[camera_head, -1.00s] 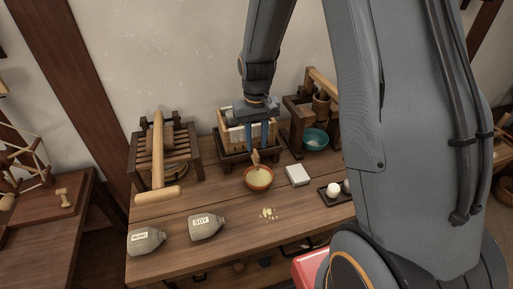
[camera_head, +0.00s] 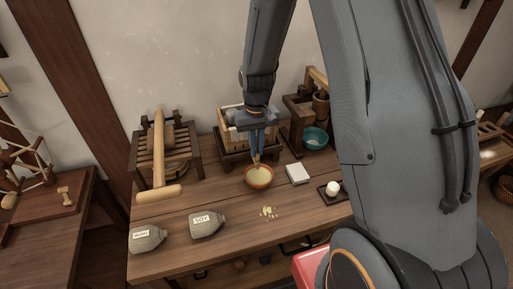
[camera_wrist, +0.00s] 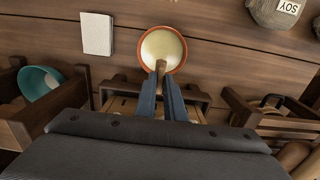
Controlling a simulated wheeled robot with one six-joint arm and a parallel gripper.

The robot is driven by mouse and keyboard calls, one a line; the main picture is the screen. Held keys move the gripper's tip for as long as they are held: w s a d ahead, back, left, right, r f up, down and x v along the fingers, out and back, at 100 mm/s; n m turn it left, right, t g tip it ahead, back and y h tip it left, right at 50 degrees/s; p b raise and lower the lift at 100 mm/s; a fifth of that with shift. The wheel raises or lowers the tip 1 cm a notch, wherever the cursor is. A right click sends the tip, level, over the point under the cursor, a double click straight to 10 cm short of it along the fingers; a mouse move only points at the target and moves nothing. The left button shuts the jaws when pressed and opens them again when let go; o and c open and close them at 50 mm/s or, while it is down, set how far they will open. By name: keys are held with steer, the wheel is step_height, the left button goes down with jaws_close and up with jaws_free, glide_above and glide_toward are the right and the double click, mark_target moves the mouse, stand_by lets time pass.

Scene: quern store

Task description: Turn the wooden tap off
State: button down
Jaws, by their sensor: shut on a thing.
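The wooden tap (camera_head: 256,160) juts from the front of a slatted wooden box (camera_head: 230,118), above an orange-rimmed bowl (camera_head: 259,181) holding pale liquid. My gripper (camera_head: 257,153) points down with its blue fingers close together on the tap. In the wrist view, the fingers (camera_wrist: 161,78) are shut on the tap (camera_wrist: 161,67), whose light wooden end reaches over the bowl (camera_wrist: 164,32). The fingers hide part of the tap, so I cannot tell its exact turn angle or whether liquid is flowing.
A white block (camera_head: 297,173) lies right of the bowl. A teal bowl (camera_head: 315,138) sits under a wooden press at the back right. A slatted rack with a mallet (camera_head: 158,193) stands left. Two grey sacks (camera_head: 207,224) and pale crumbs (camera_head: 269,211) lie in front.

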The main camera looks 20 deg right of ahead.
steer(key=shift+m, duration=0.4)
steer(key=m+p, duration=0.1)
steer(key=m, duration=0.2)
steer(key=shift+m, duration=0.3)
steer(key=m, duration=0.4)
steer(key=shift+w+m+p, duration=0.1)
steer(key=shift+m+p, duration=0.2)
steer(key=m, duration=0.4)
steer(key=shift+r+m, duration=0.1)
steer(key=shift+m, duration=0.2)
steer(key=shift+m+p, duration=0.4)
steer(key=shift+m, duration=1.7)
steer(key=c, duration=1.8)
jaws_free()
steer(key=shift+c, duration=0.2)
